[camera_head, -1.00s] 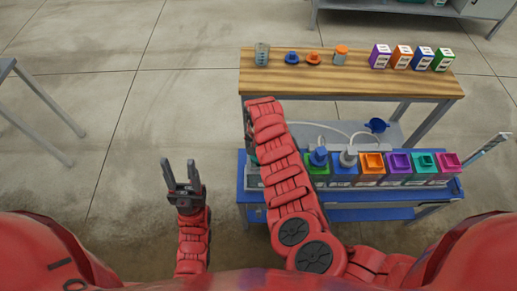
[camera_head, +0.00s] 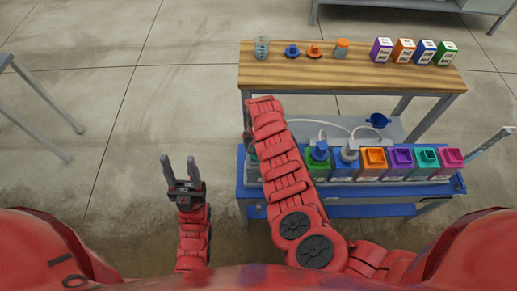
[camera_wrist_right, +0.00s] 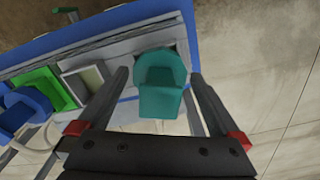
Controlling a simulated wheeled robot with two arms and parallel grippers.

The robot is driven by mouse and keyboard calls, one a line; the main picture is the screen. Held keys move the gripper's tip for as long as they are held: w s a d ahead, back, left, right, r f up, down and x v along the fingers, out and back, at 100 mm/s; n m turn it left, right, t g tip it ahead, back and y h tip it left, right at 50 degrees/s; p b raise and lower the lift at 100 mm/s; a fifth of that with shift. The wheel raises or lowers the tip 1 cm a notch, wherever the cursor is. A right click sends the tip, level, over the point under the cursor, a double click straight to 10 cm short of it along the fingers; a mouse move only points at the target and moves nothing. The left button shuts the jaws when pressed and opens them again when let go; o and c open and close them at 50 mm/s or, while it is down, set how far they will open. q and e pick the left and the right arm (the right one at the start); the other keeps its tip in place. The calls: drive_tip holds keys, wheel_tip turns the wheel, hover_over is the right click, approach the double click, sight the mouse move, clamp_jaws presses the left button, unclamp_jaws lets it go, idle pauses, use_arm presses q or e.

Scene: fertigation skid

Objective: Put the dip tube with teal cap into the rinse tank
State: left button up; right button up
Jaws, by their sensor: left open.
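The teal cap (camera_wrist_right: 160,82) of the dip tube shows in the right wrist view; its tube is hidden below it. My right gripper (camera_wrist_right: 158,74) has its fingers on either side of the cap, with a small gap visible, so it looks open around it. In the head view my right arm hides this cap and most of that gripper. A pale grey tank with a square opening (camera_wrist_right: 85,82) stands beside the cap, next to a green tank (camera_wrist_right: 48,88); I cannot read which is the rinse tank. My left gripper (camera_head: 180,168) is open and empty, left of the skid.
The blue skid (camera_head: 350,211) carries a row of coloured tanks, including an orange one (camera_head: 373,158). Blue-capped and grey-capped tubes with hoses stand at its left part. A wooden bench (camera_head: 345,78) behind holds bottles and boxes.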

drive_tip(key=shift+r, duration=0.6)
wheel_tip(320, 180, up, 10)
drive_tip(key=shift+w+r+b, duration=0.1)
drive_tip(key=shift+b, duration=0.7)
wheel_tip(320, 180, up, 6)
drive_tip(key=p, duration=0.2)
